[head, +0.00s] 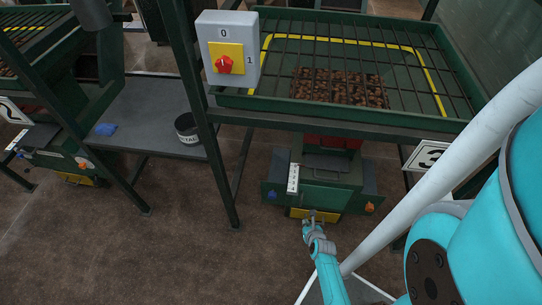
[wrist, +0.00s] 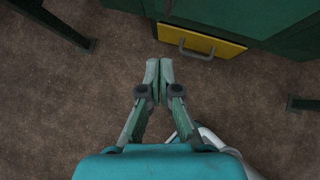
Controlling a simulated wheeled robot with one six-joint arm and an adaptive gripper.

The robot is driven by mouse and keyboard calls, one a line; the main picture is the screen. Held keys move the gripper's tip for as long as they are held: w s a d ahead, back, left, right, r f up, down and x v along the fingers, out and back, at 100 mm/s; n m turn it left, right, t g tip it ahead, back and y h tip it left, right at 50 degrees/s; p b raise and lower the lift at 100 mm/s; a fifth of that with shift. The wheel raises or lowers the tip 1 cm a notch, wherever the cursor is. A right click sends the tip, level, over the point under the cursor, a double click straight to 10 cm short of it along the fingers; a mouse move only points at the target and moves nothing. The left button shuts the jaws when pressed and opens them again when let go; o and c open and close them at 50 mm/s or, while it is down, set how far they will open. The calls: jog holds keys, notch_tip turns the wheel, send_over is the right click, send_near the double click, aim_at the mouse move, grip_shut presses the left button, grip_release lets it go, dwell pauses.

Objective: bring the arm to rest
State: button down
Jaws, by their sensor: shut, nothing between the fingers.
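My gripper (head: 312,222) is at the end of my teal arm, low in front of the green machine (head: 324,175) in the head view. In the wrist view my gripper (wrist: 159,70) has its two fingers together, with nothing between them. The yellow drawer (wrist: 200,40) with its grey handle (wrist: 197,50) lies ahead and to the right of the fingertips there. The fingers look apart from the handle in the wrist view. In the head view the gripper overlaps the yellow drawer (head: 300,214) in the picture.
A green grated tray (head: 420,121) holding brown lumps (head: 340,87) stands above the machine. A grey switch box (head: 228,50) with a red knob is on a dark post (head: 192,90). A grey bench (head: 150,110) carries a dark tub (head: 187,129) and blue cloth (head: 106,129). Brown floor (head: 180,250) is open at left.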

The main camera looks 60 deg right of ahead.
jog(key=shift+a, duration=0.15)
jog(key=s+a+r+n+t+y, duration=0.1)
jog(key=s+a+r+n+t, duration=0.1)
jog(key=a+r+n, duration=0.7)
jog(key=s+a+r+n+t, duration=0.2)
jog(key=a+r+n, duration=0.4)
jog(key=a+n, duration=0.4)
jog(key=s+a+r+n+t+y, duration=0.1)
jog(key=s+a+r+n, duration=0.1)
jog(key=r+n, duration=0.6)
jog(key=s+a+r+n+t+y, duration=0.2)
jog(key=a+r+n, duration=0.2)
jog(key=r+n, duration=0.5)
jog(key=s+a+r+n+t+y, duration=0.1)
jog(key=s+a+r+n+y, duration=0.1)
jog(key=r+n, duration=0.7)
notch_tip(320, 180, up, 4)
jog(key=shift+s+a+f+t, duration=0.3)
jog(key=shift+s+a, duration=0.15)
jog(key=shift+s, duration=0.1)
